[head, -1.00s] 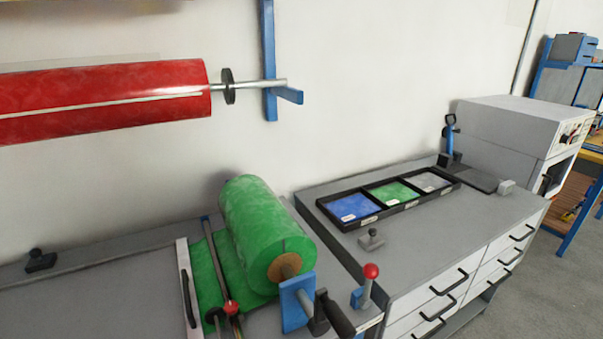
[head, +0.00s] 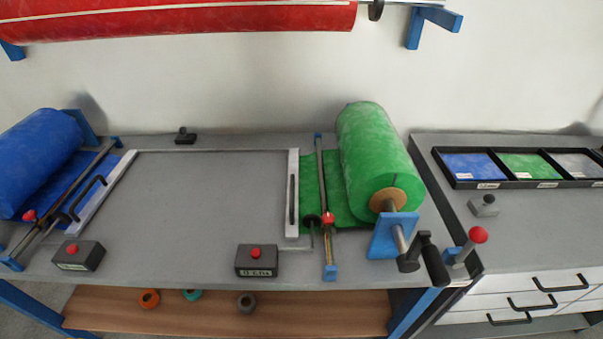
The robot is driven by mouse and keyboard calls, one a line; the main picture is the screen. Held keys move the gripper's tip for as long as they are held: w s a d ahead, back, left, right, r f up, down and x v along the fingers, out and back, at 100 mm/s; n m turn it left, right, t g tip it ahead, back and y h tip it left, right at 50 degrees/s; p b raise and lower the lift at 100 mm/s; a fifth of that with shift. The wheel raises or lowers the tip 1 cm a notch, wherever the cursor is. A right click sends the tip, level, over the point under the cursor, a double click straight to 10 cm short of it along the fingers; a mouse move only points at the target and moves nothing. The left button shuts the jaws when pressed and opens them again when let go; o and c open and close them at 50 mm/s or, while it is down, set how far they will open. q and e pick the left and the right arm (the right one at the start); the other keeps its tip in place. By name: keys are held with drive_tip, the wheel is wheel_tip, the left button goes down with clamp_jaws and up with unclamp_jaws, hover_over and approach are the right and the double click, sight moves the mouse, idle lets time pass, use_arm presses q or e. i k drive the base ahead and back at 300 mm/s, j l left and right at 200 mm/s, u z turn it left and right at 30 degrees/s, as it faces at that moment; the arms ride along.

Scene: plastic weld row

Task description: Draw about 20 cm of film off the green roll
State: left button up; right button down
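The green roll (head: 375,145) lies on its spindle in a blue stand (head: 392,236) at the right end of the weld table. Green film (head: 309,190) runs from it to the left, under a thin metal bar (head: 322,180) with a red knob (head: 328,217). The film's left edge lies by a pale bar with a dark handle (head: 292,192). A black crank (head: 425,255) is at the front end of the roll's spindle. Neither of my grippers is in view.
A blue roll (head: 38,155) stands at the left end. The grey table top (head: 210,195) between is clear. Two black boxes with red buttons (head: 79,255) (head: 257,260) sit at the front edge. A red roll (head: 180,18) hangs on the wall; a swatch tray (head: 520,167) is right.

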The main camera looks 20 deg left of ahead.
sight(291, 220)
drive_tip(key=k+j+u, duration=0.1)
drive_tip(key=u, duration=0.3)
drive_tip(key=k+j+u, duration=0.2)
drive_tip(key=u, duration=0.15)
drive_tip(key=k, duration=0.1)
